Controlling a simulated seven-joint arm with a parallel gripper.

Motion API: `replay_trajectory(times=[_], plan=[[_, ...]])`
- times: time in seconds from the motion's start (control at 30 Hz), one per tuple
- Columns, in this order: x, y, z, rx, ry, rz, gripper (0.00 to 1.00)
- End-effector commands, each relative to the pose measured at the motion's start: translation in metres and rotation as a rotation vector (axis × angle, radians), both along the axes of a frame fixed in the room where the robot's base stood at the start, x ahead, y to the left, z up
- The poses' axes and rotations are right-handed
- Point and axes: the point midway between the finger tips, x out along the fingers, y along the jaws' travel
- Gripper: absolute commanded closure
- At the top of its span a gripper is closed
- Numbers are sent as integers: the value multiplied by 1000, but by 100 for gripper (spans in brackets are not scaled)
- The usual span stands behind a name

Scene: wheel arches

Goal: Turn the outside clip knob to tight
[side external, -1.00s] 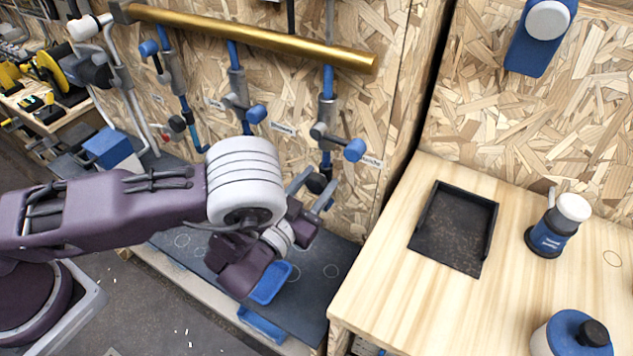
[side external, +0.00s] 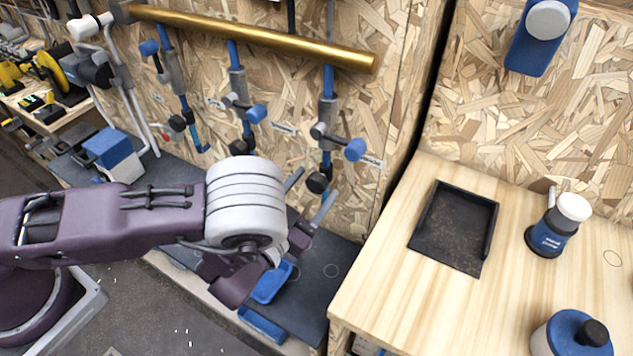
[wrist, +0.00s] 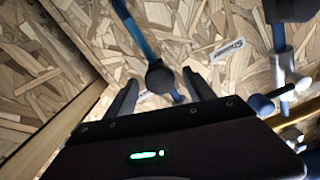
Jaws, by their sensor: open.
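Three clips hang on blue rods from a brass bar on the chipboard wall in the side view: a right clip (side external: 327,112), a middle clip (side external: 238,88) and a left clip (side external: 174,72). The right clip has a blue side knob (side external: 355,150) and a round black lower knob (side external: 317,183). Their small labels are too blurred to tell which is the outside clip. My gripper (side external: 308,194) is open below the right clip, its fingers pointing towards the wall. In the wrist view a round black knob (wrist: 160,75) appears between the open fingers, apparently untouched; its depth is unclear.
The brass bar (side external: 250,38) runs above the clips. A wooden bench (side external: 390,290) with a black tray (side external: 483,262), a blue bottle (side external: 549,240) and a blue canister (side external: 560,335) stands at right. A blue tray (side external: 270,283) lies below my gripper on the dark mat (side external: 318,290).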

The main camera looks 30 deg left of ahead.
Motion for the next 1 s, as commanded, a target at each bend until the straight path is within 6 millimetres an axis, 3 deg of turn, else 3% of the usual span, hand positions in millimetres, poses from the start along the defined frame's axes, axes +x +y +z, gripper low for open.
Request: replay_trajectory(times=[0.1, 0.23, 0.57, 0.8, 1.0], plan=[[-27, -1, -1, 4, 2, -4, 37], [-46, -1, 0, 2, 1, -2, 37], [-51, 0, 0, -3, -1, 0, 37], [-23, 1, 0, -433, -3, 3, 37], [11, 1, 0, -454, -6, 2, 37]])
